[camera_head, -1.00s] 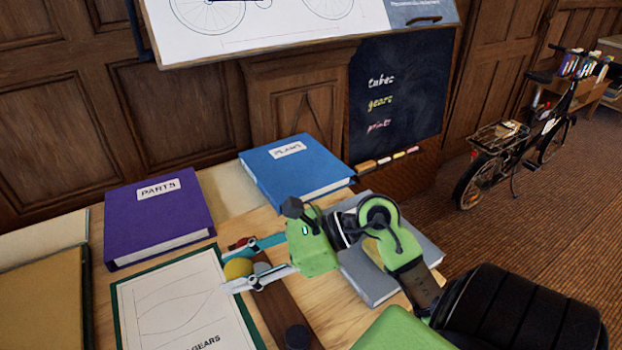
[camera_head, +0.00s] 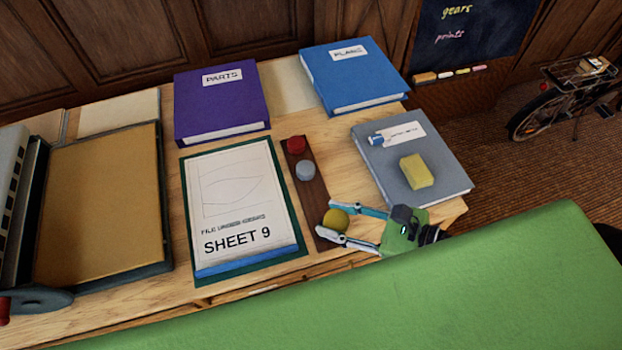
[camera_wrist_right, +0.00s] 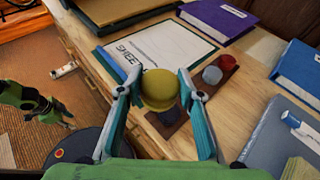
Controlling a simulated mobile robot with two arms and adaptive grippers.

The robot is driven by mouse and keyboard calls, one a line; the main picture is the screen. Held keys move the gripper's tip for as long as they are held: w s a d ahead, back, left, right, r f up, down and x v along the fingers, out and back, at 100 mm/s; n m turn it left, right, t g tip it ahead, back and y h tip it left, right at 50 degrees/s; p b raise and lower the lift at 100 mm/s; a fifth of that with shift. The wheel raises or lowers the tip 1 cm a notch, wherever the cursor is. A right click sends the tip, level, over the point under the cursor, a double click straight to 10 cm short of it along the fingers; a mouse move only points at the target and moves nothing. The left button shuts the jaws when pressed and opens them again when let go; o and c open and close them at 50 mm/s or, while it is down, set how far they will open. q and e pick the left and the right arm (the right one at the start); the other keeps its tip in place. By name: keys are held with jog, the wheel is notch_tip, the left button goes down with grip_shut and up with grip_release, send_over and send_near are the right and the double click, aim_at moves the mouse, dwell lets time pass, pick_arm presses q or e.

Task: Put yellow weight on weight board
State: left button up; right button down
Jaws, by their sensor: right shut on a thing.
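The yellow weight (camera_head: 336,219) is a round piece held between the fingertips of my right gripper (camera_head: 328,219). In the right wrist view the yellow weight (camera_wrist_right: 159,88) sits between both fingers (camera_wrist_right: 158,90). The weight board (camera_head: 310,190) is a dark brown strip on the desk. A red weight (camera_head: 296,145) and a grey weight (camera_head: 306,170) stand at its far end. A dark weight (camera_wrist_right: 172,114) stands on its near part, hidden in the head view. The yellow weight is over the near end; its clearance is unclear. Part of my left arm (camera_wrist_right: 32,105) shows in the wrist view.
SHEET 9 (camera_head: 240,205) lies left of the board. A grey book (camera_head: 440,165) with a yellow block (camera_head: 416,171) lies right of it. A tan panel (camera_head: 100,205) is at left.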

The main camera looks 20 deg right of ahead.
jog(key=shift+s, duration=0.35)
jog(key=shift+w, duration=0.1)
jog(key=w+f, duration=0.4)
jog(key=w, duration=0.5)
jog(key=b, duration=0.3)
send_over(316, 201)
jog(key=s, duration=0.1)
notch_tip(316, 201, down, 4)
jog(key=shift+s+f, duration=0.1)
jog(key=shift+f, duration=0.15)
jog(key=shift+w+f, duration=0.35)
jog(key=shift+w, duration=0.05)
jog(key=shift+w+f+b, duration=0.2)
jog(key=shift+f+b, duration=0.3)
jog(key=shift+f, duration=0.5)
jog(key=shift+w+f+b, duration=0.15)
jog(key=shift+f+b, duration=0.35)
jog(key=shift+f, duration=0.45)
